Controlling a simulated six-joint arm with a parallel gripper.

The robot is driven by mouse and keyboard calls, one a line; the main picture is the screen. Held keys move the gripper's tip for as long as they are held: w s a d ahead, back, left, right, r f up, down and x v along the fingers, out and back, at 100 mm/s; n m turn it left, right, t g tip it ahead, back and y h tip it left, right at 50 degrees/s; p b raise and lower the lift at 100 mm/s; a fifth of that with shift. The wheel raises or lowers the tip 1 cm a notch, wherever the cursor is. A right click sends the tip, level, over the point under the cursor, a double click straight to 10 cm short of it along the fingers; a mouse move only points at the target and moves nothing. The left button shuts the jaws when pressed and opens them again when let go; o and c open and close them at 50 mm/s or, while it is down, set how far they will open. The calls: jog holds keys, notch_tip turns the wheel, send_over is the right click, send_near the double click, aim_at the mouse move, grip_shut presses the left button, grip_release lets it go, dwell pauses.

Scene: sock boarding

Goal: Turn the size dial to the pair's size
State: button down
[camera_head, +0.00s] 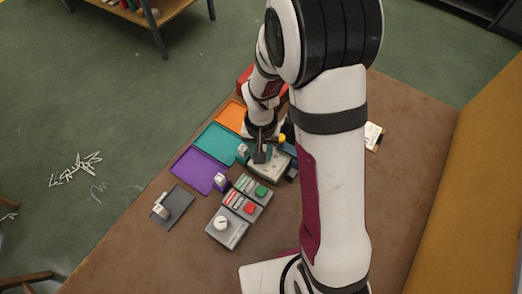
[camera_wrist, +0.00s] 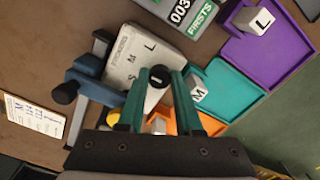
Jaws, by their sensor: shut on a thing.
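The size dial panel (camera_wrist: 122,65) is a pale plate with the letters S, M and L in the wrist view. In the head view the same pale device (camera_head: 268,166) sits under my gripper. My gripper (camera_wrist: 158,76) has its two green fingers shut on the dial knob (camera_wrist: 157,77), one on each side. The knob has a dark top with a short white mark; I cannot tell which letter it points at. In the head view my gripper (camera_head: 262,153) points down at the device, and the knob is hidden there. I cannot make out a pair of socks.
Purple (camera_head: 190,170), teal (camera_head: 208,143) and orange (camera_head: 231,115) trays lie left of the device, with lettered blocks. Grey boxes with green and red buttons (camera_head: 249,208) and a white knob (camera_head: 221,223) stand in front. A grey mat (camera_head: 181,201) and a card (camera_head: 372,134) lie apart.

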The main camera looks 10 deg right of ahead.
jog(key=c, duration=0.6)
grip_release()
notch_tip(320, 180, up, 16)
jog(key=shift+f, duration=0.1)
